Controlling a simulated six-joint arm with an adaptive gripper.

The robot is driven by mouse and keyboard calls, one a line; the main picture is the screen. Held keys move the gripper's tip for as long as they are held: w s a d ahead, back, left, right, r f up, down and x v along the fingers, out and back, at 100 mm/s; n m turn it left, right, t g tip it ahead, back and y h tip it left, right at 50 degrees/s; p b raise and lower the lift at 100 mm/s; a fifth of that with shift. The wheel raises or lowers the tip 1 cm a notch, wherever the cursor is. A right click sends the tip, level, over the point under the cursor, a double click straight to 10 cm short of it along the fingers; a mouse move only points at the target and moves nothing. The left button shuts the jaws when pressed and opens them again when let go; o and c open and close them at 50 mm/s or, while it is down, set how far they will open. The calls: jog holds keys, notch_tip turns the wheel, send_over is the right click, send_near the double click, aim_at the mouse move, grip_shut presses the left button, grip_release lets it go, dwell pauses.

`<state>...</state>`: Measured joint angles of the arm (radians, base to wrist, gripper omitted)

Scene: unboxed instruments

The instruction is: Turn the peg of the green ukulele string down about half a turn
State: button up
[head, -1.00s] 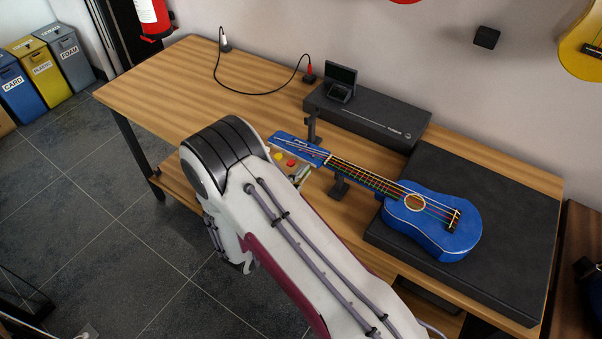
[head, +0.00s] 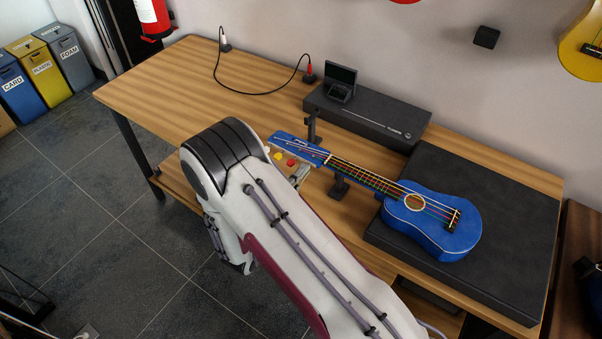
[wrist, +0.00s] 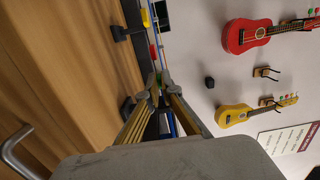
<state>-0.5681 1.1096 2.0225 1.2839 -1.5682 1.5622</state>
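The blue ukulele (head: 437,225) lies with its body on a dark mat and its neck reaching left over the table. Its headstock (head: 300,147) shows a yellow peg (head: 278,156) and a red peg (head: 291,163) along the near edge. In the wrist view the yellow peg (wrist: 146,18) and red peg (wrist: 153,52) stand in a row beyond my fingertips. My gripper (wrist: 157,92) is closed to a narrow gap, with the green peg (wrist: 158,78) between its tips. The fingers partly cover that peg. In the head view my arm hides most of the gripper.
Dark stands (head: 339,187) support the neck. A long black case (head: 370,117) with a small device (head: 341,82) lies behind the headstock. A cable (head: 262,93) runs at the back. The table's left part is clear. Red (wrist: 262,33) and yellow (wrist: 237,114) instruments hang on the wall.

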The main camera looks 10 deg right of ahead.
jog(key=o, duration=0.3)
jog(key=shift+o, duration=0.2)
jog(key=shift+a, duration=0.1)
jog(key=v, duration=1.2)
dwell(0.9)
